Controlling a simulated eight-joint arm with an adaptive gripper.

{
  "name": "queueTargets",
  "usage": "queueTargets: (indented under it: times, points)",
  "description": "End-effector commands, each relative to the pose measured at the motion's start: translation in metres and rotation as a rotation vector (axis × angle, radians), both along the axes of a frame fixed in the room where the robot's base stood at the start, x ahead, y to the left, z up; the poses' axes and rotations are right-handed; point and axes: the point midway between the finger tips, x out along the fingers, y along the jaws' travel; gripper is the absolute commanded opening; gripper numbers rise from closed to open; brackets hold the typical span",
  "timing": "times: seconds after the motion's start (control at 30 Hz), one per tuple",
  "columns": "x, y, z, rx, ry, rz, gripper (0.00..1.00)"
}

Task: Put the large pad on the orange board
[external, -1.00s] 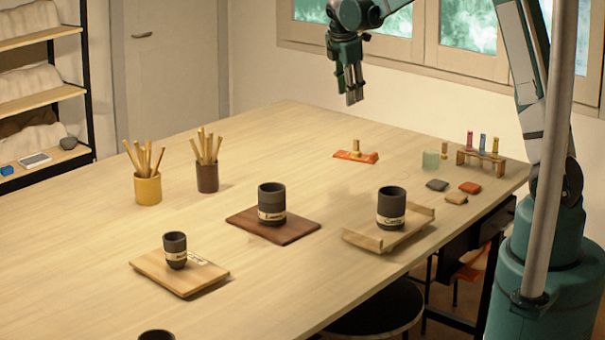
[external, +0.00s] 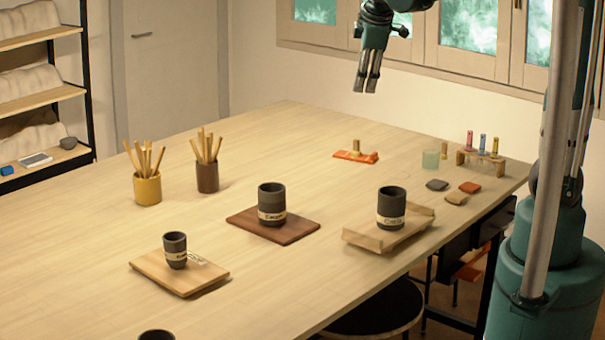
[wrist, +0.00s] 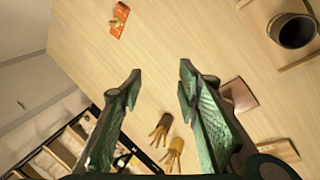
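The orange board (external: 340,155) lies flat on the far part of the table, with a small upright brass-coloured piece (external: 357,147) on it. The board also shows at the top of the wrist view (wrist: 124,12). Three small pads lie at the right edge of the table: a dark grey one (external: 437,185), an orange-red one (external: 469,187) and a tan one (external: 456,198). I cannot tell which is the large pad. My gripper (external: 367,88) is high above the far side of the table. In the wrist view its fingers (wrist: 160,72) are apart with nothing between them.
Dark cups stand on a tan tray (external: 362,240), a dark brown board (external: 300,232) and a light board (external: 150,268). Two stick holders (external: 147,189) stand left. The table's middle is clear.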

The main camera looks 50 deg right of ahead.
Motion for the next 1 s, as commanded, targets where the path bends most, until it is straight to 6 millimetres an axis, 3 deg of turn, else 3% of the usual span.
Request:
queueTargets:
  times: [0.47, 1.0]
  points:
    - [-0.086, 0.054, 0.011, 0.152, -0.132, -0.192, 0.33]
    - [-0.180, 0.103, -0.004, 0.355, -0.254, -0.414, 0.33]
